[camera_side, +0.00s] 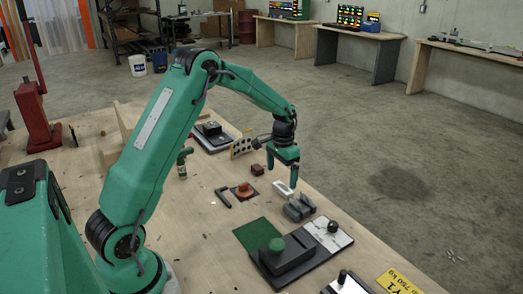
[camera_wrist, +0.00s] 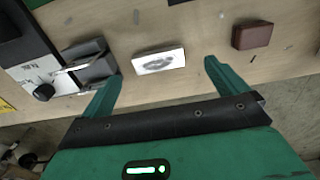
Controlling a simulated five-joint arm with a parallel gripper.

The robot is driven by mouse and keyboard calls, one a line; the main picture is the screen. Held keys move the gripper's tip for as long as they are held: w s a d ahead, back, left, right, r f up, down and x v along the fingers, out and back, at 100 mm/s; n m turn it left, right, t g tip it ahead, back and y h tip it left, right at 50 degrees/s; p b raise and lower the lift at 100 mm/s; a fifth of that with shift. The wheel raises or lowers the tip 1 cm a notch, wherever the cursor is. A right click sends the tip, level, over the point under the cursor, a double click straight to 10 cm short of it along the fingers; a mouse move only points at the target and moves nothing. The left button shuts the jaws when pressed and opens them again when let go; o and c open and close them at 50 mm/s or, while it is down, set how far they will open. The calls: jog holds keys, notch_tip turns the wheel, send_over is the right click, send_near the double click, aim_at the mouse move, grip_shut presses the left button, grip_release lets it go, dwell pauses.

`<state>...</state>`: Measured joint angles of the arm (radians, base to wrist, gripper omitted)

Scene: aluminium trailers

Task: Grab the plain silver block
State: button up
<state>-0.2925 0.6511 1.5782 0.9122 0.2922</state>
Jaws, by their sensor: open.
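The plain silver block (camera_wrist: 158,62) lies flat on the wooden table, a bright rectangle with a dark smudge or reflection on its top in the wrist view. In the side view the silver block (camera_side: 282,188) shows as a pale bar just below my gripper (camera_side: 281,177). In the wrist view my gripper (camera_wrist: 162,72) is open and empty. Its two green fingers point down on either side of the block's span, with the block centred between and just beyond the tips. The fingers do not appear to touch it.
A grey slotted fixture (camera_side: 299,208) stands close to the block; it also shows in the wrist view (camera_wrist: 92,66). A brown block (camera_side: 257,169) lies on the block's other side. A black-and-white panel with a knob (camera_side: 333,227) is near the table edge.

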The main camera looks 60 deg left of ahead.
aim_at(282, 188)
jog(key=shift+d+f, duration=0.2)
jog(key=shift+f, duration=2.4)
jog(key=c, duration=1.1)
jog(key=shift+r, duration=0.15)
jog(key=shift+r, duration=0.55)
jog(key=r, duration=0.3)
jog(key=shift+d+r, duration=0.1)
jog(key=shift+d, duration=0.2)
jog(key=s+d+r, duration=0.1)
jog(key=d+r, duration=0.1)
jog(key=d, duration=0.1)
jog(key=s+d+r, duration=0.1)
jog(key=d+r, duration=0.1)
jog(key=d, duration=0.2)
jog(key=s+d+r, duration=0.1)
jog(key=d+r, duration=0.1)
jog(key=d, duration=0.1)
jog(key=shift+d+r, duration=0.25)
jog(key=shift+d, duration=0.1)
